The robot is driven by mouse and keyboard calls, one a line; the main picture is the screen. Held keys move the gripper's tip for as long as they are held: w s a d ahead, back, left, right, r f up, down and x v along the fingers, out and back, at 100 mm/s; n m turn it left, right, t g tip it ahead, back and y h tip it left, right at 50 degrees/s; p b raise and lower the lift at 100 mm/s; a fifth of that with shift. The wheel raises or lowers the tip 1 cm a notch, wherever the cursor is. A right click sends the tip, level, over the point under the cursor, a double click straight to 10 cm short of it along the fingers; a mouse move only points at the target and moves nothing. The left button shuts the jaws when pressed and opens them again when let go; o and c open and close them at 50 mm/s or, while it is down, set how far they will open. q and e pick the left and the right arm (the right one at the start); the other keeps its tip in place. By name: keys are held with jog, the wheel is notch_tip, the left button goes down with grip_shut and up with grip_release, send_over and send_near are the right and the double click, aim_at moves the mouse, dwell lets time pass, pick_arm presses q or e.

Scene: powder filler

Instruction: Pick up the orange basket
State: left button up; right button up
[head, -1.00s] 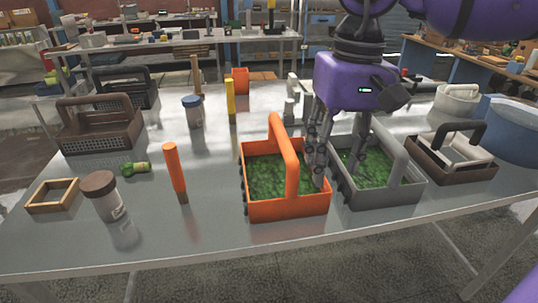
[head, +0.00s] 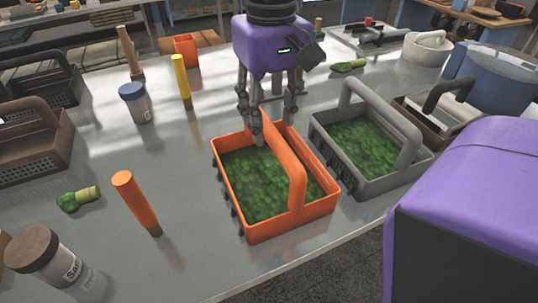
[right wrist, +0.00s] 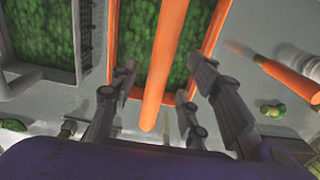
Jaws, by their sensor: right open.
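The orange basket (head: 292,226) stands upright on the metal table, filled with green leafy pieces, its arched handle running from the far side to the near side. My right gripper (head: 268,128) points down at the far end of that handle and is open. In the right wrist view, the orange basket (right wrist: 210,28) fills the middle, and its handle passes between the open fingers of my right gripper (right wrist: 160,82). The fingers stand on both sides of the handle, with gaps visible. My left gripper is not in view.
A grey basket (head: 412,170) with similar green contents stands close on the right. An orange-handled tool (head: 135,203), a white jar (head: 137,108) and a yellow-handled tool (head: 181,81) stand to the left. A brown basket (head: 30,150) is at the far left.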

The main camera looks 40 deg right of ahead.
aim_at(270, 126)
jog(key=shift+w+f, duration=0.1)
jog(key=shift+f, duration=1.85)
grip_shut()
